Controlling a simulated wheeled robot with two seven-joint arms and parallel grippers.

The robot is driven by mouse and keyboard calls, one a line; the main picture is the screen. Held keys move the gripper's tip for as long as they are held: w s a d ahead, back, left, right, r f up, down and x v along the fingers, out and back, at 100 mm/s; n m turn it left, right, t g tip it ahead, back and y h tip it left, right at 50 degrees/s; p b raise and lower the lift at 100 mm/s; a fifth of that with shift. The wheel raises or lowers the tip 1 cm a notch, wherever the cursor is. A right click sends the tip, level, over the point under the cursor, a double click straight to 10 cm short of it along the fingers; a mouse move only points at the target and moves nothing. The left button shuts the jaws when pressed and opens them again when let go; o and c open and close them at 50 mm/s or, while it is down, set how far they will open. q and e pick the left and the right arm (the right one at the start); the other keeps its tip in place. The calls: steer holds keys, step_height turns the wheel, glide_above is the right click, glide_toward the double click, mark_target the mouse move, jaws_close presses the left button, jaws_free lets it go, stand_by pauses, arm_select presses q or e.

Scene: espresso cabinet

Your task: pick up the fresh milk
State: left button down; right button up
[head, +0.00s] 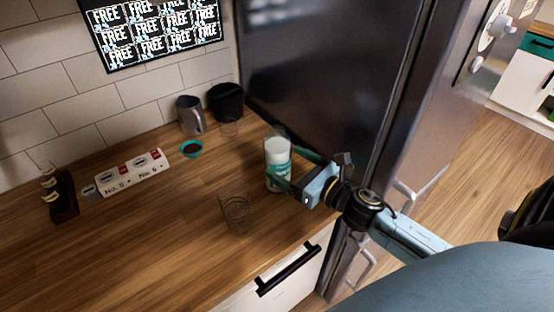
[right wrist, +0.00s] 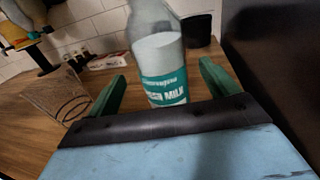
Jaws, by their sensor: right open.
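The fresh milk (head: 278,158) is a clear bottle of white milk with a teal label, upright on the wooden counter near the dark fridge. In the right wrist view the bottle (right wrist: 162,75) stands between the two green fingers, with its label reading milk. My right gripper (head: 294,170) is open around the bottle, one finger on each side. The wrist view shows a gap between the bottle and each finger (right wrist: 162,88). The lower part of the bottle is partly hidden by a finger in the head view. My left gripper is not in view.
An empty glass (head: 235,213) stands in front of the bottle. A grey mug (head: 190,116), a black container (head: 226,102) and a small teal bowl (head: 192,148) are behind. The fridge (head: 330,75) is close on the right. The counter's left front is clear.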

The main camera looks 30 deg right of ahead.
mark_target(272, 127)
steer(key=shift+w+a, duration=0.1)
steer(key=shift+w, duration=0.35)
steer(key=x, duration=0.4)
steer(key=shift+w+f+p, duration=0.1)
steer(key=shift+f+p, duration=0.05)
steer(key=shift+p, duration=0.25)
steer(key=shift+w, duration=0.5)
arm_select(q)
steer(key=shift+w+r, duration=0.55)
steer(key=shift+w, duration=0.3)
arm_select(e)
steer(key=shift+c, duration=0.5)
steer(key=c, duration=1.3)
